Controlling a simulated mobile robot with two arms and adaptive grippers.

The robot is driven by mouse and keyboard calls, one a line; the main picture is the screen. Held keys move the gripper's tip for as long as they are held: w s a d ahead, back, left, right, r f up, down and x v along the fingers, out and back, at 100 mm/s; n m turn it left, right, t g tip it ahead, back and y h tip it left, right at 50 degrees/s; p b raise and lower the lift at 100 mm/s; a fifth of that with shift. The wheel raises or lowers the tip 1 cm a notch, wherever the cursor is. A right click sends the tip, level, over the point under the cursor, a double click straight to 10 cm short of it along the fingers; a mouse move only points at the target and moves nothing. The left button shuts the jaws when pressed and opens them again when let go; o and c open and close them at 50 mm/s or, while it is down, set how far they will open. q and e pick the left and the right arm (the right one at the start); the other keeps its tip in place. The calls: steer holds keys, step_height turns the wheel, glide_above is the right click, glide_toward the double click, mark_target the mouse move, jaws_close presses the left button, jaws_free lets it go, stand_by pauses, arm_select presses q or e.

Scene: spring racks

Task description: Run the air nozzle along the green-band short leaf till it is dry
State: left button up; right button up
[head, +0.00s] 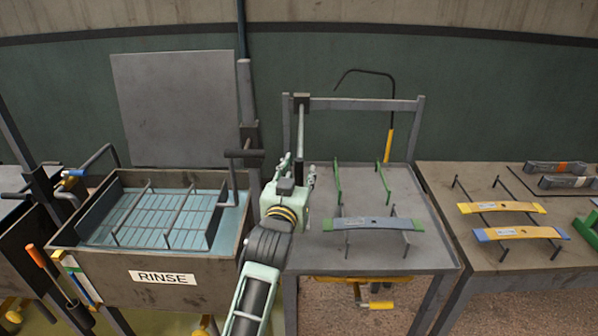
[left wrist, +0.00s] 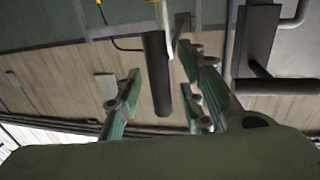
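The green-band short leaf (head: 372,224) is a grey strip with green ends. It lies across a stand on the middle table. A yellow-handled piece on a curved black tube (head: 387,147), seemingly the air nozzle, hangs at the table's back frame. My left gripper (head: 291,172) is up at the table's left edge, left of the leaf and apart from it. In the left wrist view its fingers (left wrist: 165,100) are spread. A black cylinder (left wrist: 157,75) shows between them; I cannot tell whether it is in reach or behind. My right gripper is out of view.
A rinse tank (head: 125,277) with a wire rack stands left, its dark T-handle (head: 244,154) close to my left gripper. An upright rod (head: 301,135) is just behind the gripper. The right table (head: 455,250) holds yellow leaves (head: 500,207) on stands. The middle table's front is clear.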

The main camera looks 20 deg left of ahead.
arm_select(q)
jaws_close()
stand_by(0.4)
